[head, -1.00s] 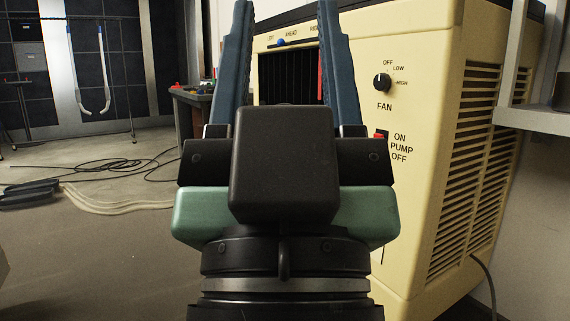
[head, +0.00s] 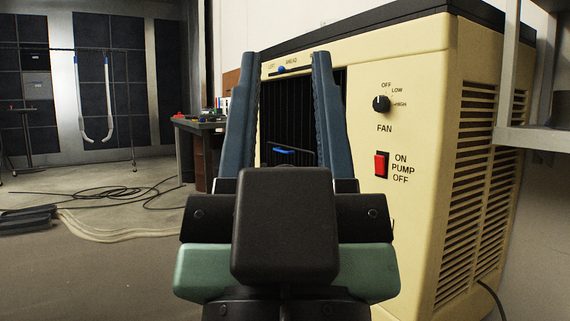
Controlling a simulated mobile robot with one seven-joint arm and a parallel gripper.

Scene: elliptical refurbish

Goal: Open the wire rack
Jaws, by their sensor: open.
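No wire rack can be clearly made out. My gripper (head: 284,60) is in the middle of the head view, its two blue fingers pointing up and spread apart, with nothing between them. Behind the fingers stands a cream cooler (head: 425,110) with a dark front grille (head: 300,110). A blue tab (head: 282,150) shows in the grille between the fingers, and a blue slider knob (head: 281,69) sits above it. The fingers hide the grille's sides, and I cannot tell whether they touch the cooler.
A fan dial (head: 381,104) and red pump switch (head: 381,164) are on the cooler's front. A grey shelf (head: 540,139) stands at right. Black cables (head: 110,194) and dark strips (head: 25,218) lie on the floor at left. A cluttered bench (head: 203,123) stands behind.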

